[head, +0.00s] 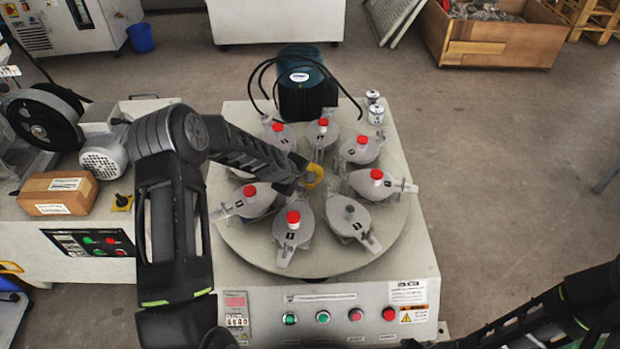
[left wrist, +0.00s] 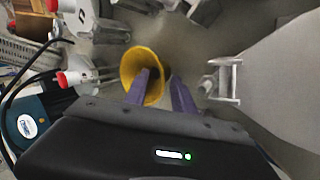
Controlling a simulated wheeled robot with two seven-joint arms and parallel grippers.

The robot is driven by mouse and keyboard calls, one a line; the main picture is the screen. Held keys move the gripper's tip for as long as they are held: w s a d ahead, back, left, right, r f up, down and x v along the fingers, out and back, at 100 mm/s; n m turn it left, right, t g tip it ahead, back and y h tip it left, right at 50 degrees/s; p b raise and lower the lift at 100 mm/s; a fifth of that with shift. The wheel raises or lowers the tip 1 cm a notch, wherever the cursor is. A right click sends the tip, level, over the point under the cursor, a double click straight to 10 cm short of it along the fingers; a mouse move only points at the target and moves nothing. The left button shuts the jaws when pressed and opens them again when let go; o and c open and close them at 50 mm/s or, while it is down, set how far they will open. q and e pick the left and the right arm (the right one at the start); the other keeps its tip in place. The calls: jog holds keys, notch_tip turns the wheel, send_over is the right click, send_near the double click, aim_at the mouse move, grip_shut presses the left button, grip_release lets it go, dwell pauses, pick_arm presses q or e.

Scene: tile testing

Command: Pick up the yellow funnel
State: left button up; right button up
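The yellow funnel (head: 314,174) is near the middle of the round turntable (head: 318,262) in the head view, partly hidden by my left gripper (head: 298,180). In the left wrist view the funnel (left wrist: 131,62) shows its wide round mouth. My left gripper (left wrist: 160,92) has its two purple fingers apart. One finger overlaps the funnel's mouth and the other is outside its right rim, so part of the funnel's wall lies between them. I cannot tell whether either finger touches it. My right arm shows at the lower right of the head view, with no fingertips visible.
Several grey clamp-like holders with red knobs (head: 376,175) ring the funnel closely; one has a dark knob (head: 350,209). A dark motor with cables (head: 306,90) stands behind. A cardboard box (head: 58,193) is left.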

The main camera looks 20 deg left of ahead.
pick_arm(q)
jog(key=shift+c, duration=0.4)
grip_shut()
